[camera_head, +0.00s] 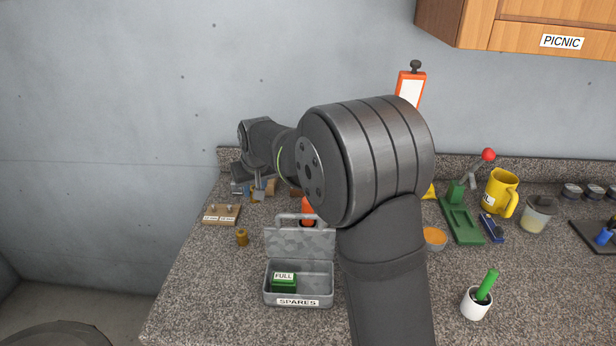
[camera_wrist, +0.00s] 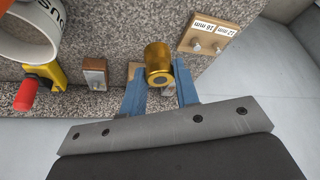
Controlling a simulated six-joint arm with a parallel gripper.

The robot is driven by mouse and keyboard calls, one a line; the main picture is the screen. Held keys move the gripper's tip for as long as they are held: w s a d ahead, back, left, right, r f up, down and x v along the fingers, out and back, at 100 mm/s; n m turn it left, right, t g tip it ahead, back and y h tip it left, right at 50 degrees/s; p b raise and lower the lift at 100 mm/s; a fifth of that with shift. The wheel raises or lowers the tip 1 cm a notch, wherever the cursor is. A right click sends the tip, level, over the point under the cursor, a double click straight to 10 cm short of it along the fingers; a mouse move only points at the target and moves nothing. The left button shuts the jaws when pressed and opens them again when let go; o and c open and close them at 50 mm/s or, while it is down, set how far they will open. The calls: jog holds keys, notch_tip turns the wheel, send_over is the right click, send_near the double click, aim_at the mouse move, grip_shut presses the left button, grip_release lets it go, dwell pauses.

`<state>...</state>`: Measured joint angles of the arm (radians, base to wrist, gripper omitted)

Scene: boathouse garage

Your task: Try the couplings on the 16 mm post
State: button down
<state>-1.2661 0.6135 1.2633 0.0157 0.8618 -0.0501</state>
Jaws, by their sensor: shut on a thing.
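A brass coupling (camera_wrist: 157,58) with a hole in its end sits between the blue fingertips of my gripper (camera_wrist: 160,72) in the wrist view. The fingers are shut on it. In the head view my gripper (camera_head: 251,190) is small, near the back left of the counter, and its grasp is hard to make out. The wooden post board (camera_head: 221,215) lies closer to the front left. In the wrist view the board (camera_wrist: 222,20) has two short metal posts and 12 mm and 16 mm labels; both posts look bare. Another brass coupling (camera_head: 242,238) stands in front of the board.
A grey SPARES box (camera_head: 300,296) with its lid raised holds a green FULL block (camera_head: 284,282). A brown-and-grey block (camera_wrist: 95,73) is beside my gripper. A yellow mug (camera_head: 499,192) and a white pot (camera_head: 476,303) stand right. The front-left counter is clear.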

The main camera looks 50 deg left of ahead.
jog(key=s+a+f+n, duration=0.1)
jog(key=s+a, duration=0.1)
jog(key=s, duration=0.5)
jog(key=s+a+f+n, duration=0.1)
jog(key=s+a, duration=0.2)
jog(key=s, duration=0.4)
jog(key=shift+s+a+f+g, duration=0.25)
jog(key=shift+s+f+g, duration=0.1)
jog(key=shift+g, duration=0.05)
jog(key=shift+f, duration=2.5)
jog(key=shift+f, duration=0.15)
jog(key=shift+f, duration=0.6)
jog(key=shift+f, duration=0.2)
jog(key=c, duration=1)
grip_release()
jog(key=shift+d, duration=0.1)
